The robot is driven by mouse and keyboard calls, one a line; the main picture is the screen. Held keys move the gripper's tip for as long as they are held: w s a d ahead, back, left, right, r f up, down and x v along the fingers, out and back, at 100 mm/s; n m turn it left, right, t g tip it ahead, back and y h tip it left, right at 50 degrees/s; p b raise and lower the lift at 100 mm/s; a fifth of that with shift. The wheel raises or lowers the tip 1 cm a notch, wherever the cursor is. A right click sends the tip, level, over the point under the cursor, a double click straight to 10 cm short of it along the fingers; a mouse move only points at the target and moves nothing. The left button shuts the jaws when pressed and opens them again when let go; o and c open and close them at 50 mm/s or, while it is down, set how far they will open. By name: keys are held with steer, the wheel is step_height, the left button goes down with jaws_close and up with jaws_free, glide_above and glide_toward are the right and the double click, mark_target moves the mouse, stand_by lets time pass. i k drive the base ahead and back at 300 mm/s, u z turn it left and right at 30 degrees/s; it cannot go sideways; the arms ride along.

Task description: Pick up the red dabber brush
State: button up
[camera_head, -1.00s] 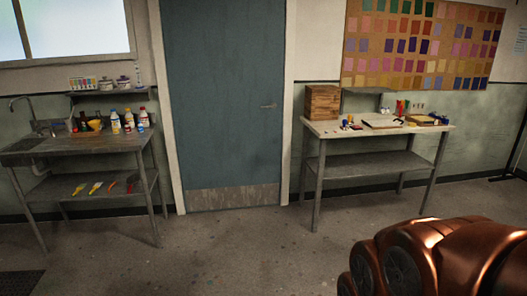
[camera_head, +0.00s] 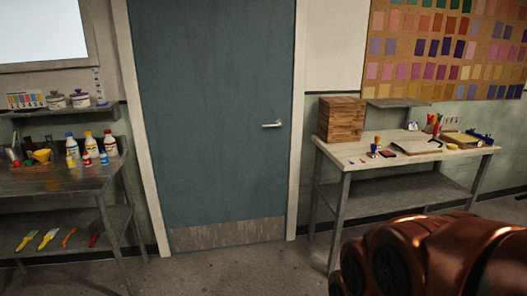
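Several brushes lie in a row on the lower shelf (camera_head: 45,262) of the left bench. From left to right they look yellow-green, yellow, an orange-red brush (camera_head: 68,237) and a dark red brush (camera_head: 97,231). They are too small to tell which one is a dabber. Slim red items (camera_head: 436,120) also stand upright on the right table, too small to make out. Part of my copper arm fills the lower right corner. My gripper is not in view.
The left bench top (camera_head: 60,181) holds several bottles. A blue-grey door (camera_head: 210,120) stands between it and the right table (camera_head: 345,153). That table bears a wooden box (camera_head: 341,119) and small items. The floor (camera_head: 225,270) before the door is clear.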

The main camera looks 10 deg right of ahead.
mark_target(436, 126)
steer(key=i, duration=0.2)
steer(key=z, duration=1.45)
steer(key=i, duration=1.7)
